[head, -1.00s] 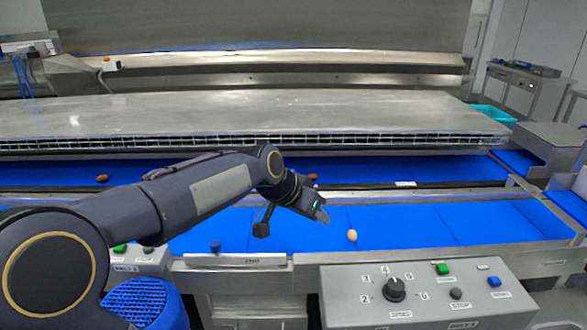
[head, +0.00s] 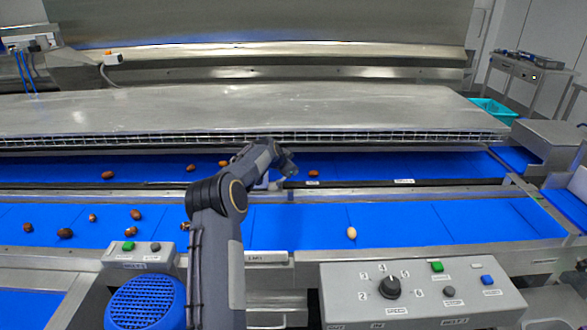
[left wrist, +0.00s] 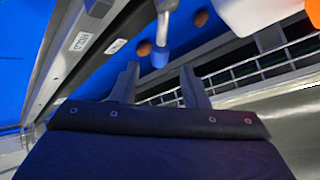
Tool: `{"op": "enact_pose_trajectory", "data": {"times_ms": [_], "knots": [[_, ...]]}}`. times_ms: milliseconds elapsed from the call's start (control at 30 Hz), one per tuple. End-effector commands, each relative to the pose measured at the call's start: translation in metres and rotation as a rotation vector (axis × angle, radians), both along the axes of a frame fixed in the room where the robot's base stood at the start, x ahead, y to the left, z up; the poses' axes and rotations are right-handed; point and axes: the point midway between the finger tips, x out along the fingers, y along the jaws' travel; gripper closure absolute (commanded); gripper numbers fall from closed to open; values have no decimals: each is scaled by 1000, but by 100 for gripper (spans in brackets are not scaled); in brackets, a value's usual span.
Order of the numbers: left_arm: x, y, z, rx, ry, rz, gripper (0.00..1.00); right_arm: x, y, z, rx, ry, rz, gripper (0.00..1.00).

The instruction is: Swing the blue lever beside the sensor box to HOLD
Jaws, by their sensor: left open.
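In the left wrist view the blue lever (left wrist: 161,54) hangs from the top edge, its rounded end just beyond the gap between my fingertips. A white box (left wrist: 250,13), which looks like the sensor box, is beside it at the upper right. In the head view my left gripper (head: 288,165) is over the far belt, and I cannot make out the lever clearly there. My right gripper is not in view.
The mesh guard (head: 380,138) under the steel cover runs close behind my gripper. Brown dates lie on the far belt (head: 450,168) and near belt (head: 400,220). A control panel (head: 340,285) stands at the front right, a blue ribbed drum (head: 147,303) at the front left.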

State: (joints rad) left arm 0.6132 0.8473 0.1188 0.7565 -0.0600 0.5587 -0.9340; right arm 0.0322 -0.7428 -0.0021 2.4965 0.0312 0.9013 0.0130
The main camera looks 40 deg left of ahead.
Motion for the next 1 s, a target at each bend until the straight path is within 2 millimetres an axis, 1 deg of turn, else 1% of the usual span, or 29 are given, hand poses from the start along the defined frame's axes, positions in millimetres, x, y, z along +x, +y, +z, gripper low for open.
{"op": "enact_pose_trajectory", "data": {"times_ms": [33, 100, 300, 500, 800, 833, 867, 1000], "knots": [[7, 1, -5, -2, 2, 0, 59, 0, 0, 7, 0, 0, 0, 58], [15, 3, -13, -3, 3, -1, 59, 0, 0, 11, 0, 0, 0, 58], [32, 8, -28, -2, 1, 0, 59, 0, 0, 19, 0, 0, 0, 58], [40, 9, -36, -2, 0, -1, 59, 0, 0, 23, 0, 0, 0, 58], [41, 10, -37, -2, 0, -1, 59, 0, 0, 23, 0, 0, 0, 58], [41, 10, -37, -2, 0, -1, 60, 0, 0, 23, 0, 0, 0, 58], [41, 10, -37, -2, 0, -1, 64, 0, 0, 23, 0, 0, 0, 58], [41, 10, -37, -1, 0, 0, 83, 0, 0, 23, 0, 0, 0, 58]]}}
